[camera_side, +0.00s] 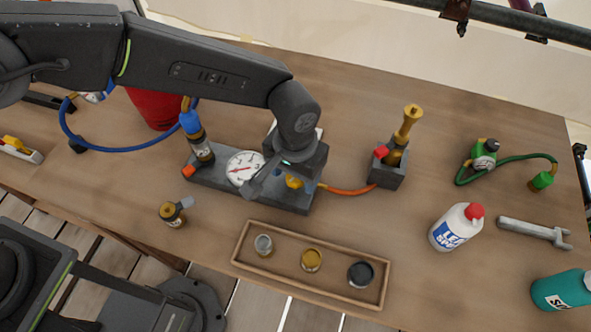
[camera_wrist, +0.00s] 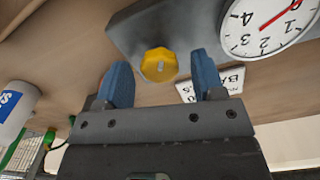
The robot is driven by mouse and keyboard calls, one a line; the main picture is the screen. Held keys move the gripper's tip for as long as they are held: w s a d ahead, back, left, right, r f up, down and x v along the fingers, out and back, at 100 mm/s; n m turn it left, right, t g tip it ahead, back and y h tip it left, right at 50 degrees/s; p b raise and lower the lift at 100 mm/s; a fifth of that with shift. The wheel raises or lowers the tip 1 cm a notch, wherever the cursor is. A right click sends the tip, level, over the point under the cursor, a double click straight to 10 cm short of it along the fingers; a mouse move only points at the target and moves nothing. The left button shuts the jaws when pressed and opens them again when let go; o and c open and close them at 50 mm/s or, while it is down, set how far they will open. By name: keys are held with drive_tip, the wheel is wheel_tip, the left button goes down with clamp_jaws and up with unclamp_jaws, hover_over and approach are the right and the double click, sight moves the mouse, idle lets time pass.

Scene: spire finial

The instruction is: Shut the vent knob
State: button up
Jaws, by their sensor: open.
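The yellow vent knob (camera_wrist: 160,65) is on the grey manifold block, and in the wrist view it lies between and just beyond my gripper's blue fingertips. My gripper (camera_wrist: 162,80) is open, with one finger on each side of the knob and a gap on both sides. In the side view the knob (camera_side: 294,182) shows on the front of the grey block (camera_side: 292,200), close to my gripper (camera_side: 262,178). The white round gauge (camera_side: 244,168) with a red needle stands left of the knob. Whether the knob is turned open or shut cannot be told.
A wooden tray (camera_side: 240,255) with three small round parts lies in front of the block. A brass hand pump (camera_side: 398,155) is joined by an orange hose (camera_side: 348,190). A brass fitting (camera_side: 173,214) stands to the left. A white bottle (camera_side: 455,228) and wrench (camera_side: 533,232) lie right.

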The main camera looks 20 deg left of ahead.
drive_tip(key=c, duration=0.9)
drive_tip(key=shift+c, duration=0.2)
drive_tip(key=shift+m, duration=0.3)
drive_tip(key=m, duration=1.1)
drive_tip(key=shift+m, duration=0.3)
drive_tip(key=o, duration=0.9)
